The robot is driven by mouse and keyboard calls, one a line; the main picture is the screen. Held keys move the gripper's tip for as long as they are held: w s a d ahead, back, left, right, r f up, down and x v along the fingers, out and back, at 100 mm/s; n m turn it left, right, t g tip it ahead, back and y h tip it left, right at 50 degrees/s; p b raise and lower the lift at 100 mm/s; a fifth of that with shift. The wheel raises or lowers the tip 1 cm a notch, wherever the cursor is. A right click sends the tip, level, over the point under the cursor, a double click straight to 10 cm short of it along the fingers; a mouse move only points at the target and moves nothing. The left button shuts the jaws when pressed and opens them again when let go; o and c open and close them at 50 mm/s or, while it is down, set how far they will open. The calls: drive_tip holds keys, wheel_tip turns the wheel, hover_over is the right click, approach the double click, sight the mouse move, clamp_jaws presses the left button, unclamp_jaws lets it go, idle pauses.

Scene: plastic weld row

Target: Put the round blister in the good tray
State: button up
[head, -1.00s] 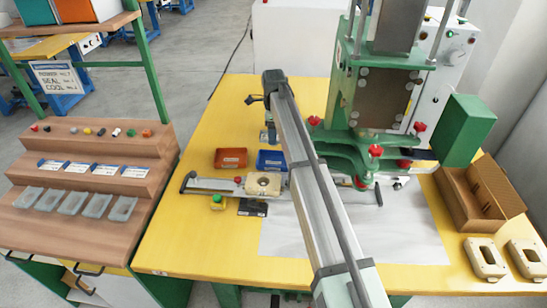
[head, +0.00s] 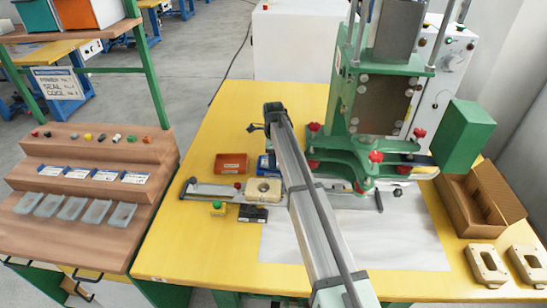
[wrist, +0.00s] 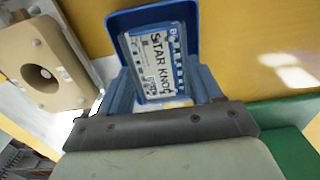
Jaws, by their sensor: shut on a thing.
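In the wrist view my gripper (wrist: 163,84) is shut on a clear blister pack (wrist: 152,62) with a white and blue card that reads "STAR KNO", the rest cut off. The pack is in front of the blue tray (wrist: 190,14), which frames it from behind; I cannot tell whether it touches the tray. In the head view the blue tray (head: 263,166) is mostly hidden by my arm, and my gripper and the pack are hidden too. The red-brown tray (head: 231,164) stands just left of it. No marking tells which tray is the good one.
A beige die with a round hole (head: 263,189) sits on the slide in front of the trays. A green button box (head: 218,208) is beside it. The green press (head: 385,110) stands to the right. A cardboard box (head: 480,200) and two spare beige dies (head: 487,268) are farther right.

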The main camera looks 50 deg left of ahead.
drive_tip(key=shift+f, duration=0.15)
drive_tip(key=o, duration=0.9)
drive_tip(key=shift+c, duration=0.2)
wheel_tip(320, 180, up, 12)
drive_tip(key=shift+r, duration=0.2)
